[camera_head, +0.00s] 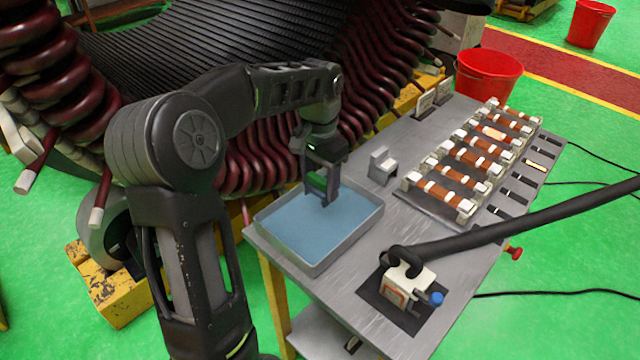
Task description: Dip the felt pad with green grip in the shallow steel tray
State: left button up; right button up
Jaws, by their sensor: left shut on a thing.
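The shallow steel tray (349,240) sits at the left end of the grey table and holds blue liquid. My left gripper (325,200) reaches down over the tray's back part. It is shut on the felt pad's green grip (317,183), which shows between its fingers. The pad's underside is low over the blue surface; I cannot tell whether it touches. My right gripper is not in view.
On the grey table (361,283), a rack of copper-coloured coils (470,160) stands at the back right. A small grey holder (381,165) is behind the tray. A white device with a black hose (408,285) is at the front. The large stator (230,50) rises behind, and red buckets (487,80) stand beyond.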

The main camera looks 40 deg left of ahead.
aim_at(320, 178)
pick_arm(q)
jog(key=shift+r+p, duration=0.85)
jog(key=shift+r, duration=0.65)
jog(key=shift+f, duration=0.1)
